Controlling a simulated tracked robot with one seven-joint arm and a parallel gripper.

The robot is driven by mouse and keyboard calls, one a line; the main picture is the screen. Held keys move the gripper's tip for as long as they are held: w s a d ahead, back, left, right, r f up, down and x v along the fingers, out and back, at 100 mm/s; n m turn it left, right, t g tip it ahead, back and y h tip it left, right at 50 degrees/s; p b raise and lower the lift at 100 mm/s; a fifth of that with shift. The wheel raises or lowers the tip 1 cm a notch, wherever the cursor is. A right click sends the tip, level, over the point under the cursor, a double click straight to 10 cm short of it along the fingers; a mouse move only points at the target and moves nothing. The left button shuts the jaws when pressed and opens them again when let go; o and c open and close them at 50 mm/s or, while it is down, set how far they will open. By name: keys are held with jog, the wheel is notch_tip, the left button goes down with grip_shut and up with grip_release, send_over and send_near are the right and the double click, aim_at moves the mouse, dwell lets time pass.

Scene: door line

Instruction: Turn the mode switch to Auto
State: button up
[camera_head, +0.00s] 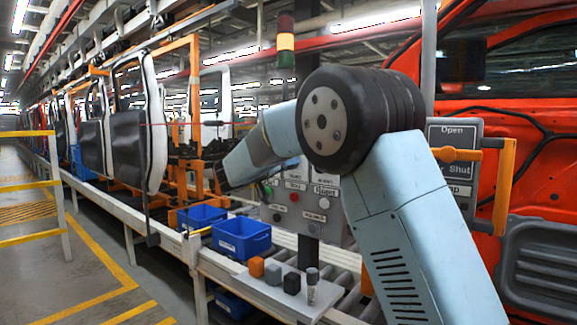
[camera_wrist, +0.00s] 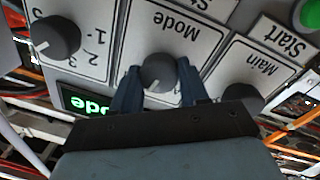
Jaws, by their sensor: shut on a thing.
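The mode switch (camera_wrist: 157,70) is a round dark knob on a light plate marked "Mode", upside down in the wrist view. My gripper (camera_wrist: 159,80) has its two blue-grey fingers on either side of the knob, closed on it. A pale mark shows on the knob's lower left side, but I cannot read which position it points to. The "Auto" label cannot be made out. In the head view the control panel (camera_head: 325,219) stands behind my arm, which hides part of it; the mode switch cannot be picked out there.
In the wrist view, a numbered selector knob (camera_wrist: 56,37) is on one side, and a "Main" switch (camera_wrist: 242,92) and green button (camera_wrist: 311,14) on the other. A lit green display (camera_wrist: 86,103) is close by. Blue bins (camera_head: 242,238) and small blocks (camera_head: 273,274) lie before the panel.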

jog(key=n+t, duration=0.1)
jog(key=n, duration=1)
jog(key=shift+f, duration=0.1)
jog(key=shift+a+n+y, duration=0.1)
jog(key=shift+n+y, duration=0.3)
jog(key=shift+n, duration=0.1)
jog(key=o, duration=0.8)
jog(key=shift+f, duration=0.1)
jog(key=shift+o, duration=1.3)
jog(key=v, duration=1.3)
jog(key=shift+s+a+f, duration=0.2)
jog(key=shift+s, duration=0.05)
jog(key=shift+d, duration=0.1)
